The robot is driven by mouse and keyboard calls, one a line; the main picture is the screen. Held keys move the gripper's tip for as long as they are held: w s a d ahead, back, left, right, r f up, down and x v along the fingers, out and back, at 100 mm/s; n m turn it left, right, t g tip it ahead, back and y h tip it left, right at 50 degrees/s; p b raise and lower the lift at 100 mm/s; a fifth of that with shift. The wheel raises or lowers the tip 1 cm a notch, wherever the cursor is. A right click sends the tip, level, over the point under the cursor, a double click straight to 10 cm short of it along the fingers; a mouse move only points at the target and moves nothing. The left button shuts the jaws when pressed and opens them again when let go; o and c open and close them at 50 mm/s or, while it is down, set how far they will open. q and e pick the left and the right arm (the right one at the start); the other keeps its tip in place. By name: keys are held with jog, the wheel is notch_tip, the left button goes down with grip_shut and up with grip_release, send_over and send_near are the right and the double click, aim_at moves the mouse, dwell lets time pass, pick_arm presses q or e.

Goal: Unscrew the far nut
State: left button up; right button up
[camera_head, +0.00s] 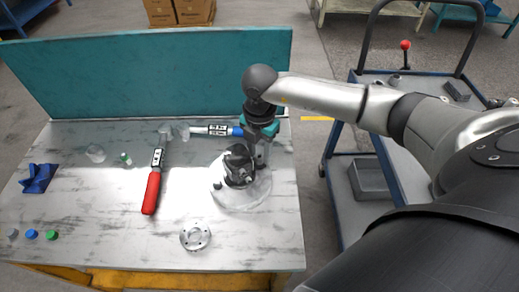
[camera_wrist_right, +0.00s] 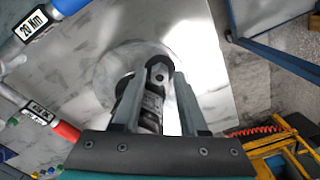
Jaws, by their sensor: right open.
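The dark hydraulic motor (camera_head: 239,170) stands on a round pale base (camera_head: 250,193) on the right part of the workbench. My right gripper (camera_head: 260,157) points down just behind and right of the motor. In the right wrist view my right gripper (camera_wrist_right: 158,98) is open, with one finger on each side of the motor (camera_wrist_right: 152,105). A grey rounded end (camera_wrist_right: 158,72) with a small dark round spot shows between the fingertips. I cannot tell whether this is the far nut or whether the fingers touch anything. My left gripper is not in view.
A red-handled wrench (camera_head: 152,190) and a blue-handled wrench (camera_head: 215,130) lie left of and behind the motor. A metal flange ring (camera_head: 195,236) lies in front. A teal panel (camera_head: 150,80) closes the bench's back. A blue cart (camera_head: 350,200) stands right.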

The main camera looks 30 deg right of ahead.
jog(key=m+p, duration=0.3)
jog(key=m, duration=0.2)
jog(key=shift+r, duration=0.2)
jog(key=m+p, duration=0.2)
jog(key=m, duration=0.1)
jog(key=shift+m+p, duration=0.3)
jog(key=shift+m, duration=0.1)
jog(key=shift+f+m, duration=0.1)
jog(key=shift+m, duration=0.3)
jog(key=shift+f, duration=0.1)
jog(key=shift+m+p, duration=0.5)
jog(key=shift+p, duration=0.1)
